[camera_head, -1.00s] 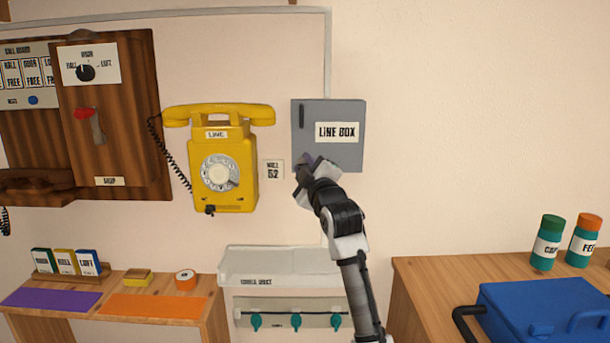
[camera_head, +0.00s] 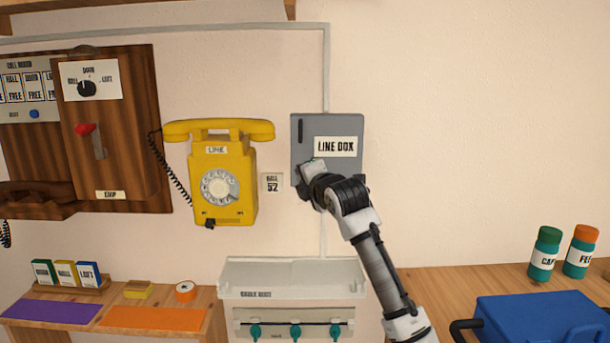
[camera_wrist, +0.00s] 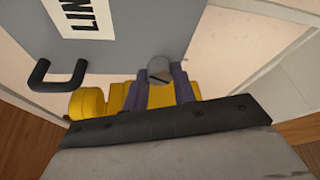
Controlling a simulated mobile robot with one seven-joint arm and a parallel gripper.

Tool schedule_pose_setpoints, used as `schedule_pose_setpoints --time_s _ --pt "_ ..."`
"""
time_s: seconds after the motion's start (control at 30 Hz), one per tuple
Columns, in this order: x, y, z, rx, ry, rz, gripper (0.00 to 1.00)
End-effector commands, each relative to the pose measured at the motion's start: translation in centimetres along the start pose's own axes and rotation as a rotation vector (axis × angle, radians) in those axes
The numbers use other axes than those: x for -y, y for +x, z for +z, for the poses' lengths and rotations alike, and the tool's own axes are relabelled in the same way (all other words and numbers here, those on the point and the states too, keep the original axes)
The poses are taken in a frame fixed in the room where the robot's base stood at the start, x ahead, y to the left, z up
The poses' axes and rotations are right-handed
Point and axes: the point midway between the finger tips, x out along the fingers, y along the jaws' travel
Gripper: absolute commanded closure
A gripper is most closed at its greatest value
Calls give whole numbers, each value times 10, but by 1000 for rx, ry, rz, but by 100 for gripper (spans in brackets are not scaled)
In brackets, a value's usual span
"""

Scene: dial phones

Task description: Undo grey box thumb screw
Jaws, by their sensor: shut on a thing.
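The grey line box (camera_head: 350,122) is on the wall with its door shut. Its black handle (camera_head: 300,131) is at the upper left of the door, and also shows in the wrist view (camera_wrist: 57,75). The grey thumb screw (camera_wrist: 159,70) is at the door's edge in the wrist view, with a slot across its head. My gripper (camera_wrist: 160,80) has its two purple fingers on either side of the screw, shut on it. In the head view my gripper (camera_head: 310,172) is at the box's lower left, and my wrist hides the screw.
A white cable duct shelf (camera_head: 292,275) is below. The wall to the right is clear.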

Motion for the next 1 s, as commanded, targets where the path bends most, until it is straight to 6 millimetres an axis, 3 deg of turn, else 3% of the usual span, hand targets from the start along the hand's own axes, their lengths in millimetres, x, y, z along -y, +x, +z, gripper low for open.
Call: schedule_pose_setpoints --time_s 0.5,1.0 --pt "-3 1 -2 -4 -349 -146 96" --pt "-1 1 -3 -5 -436 -183 96"
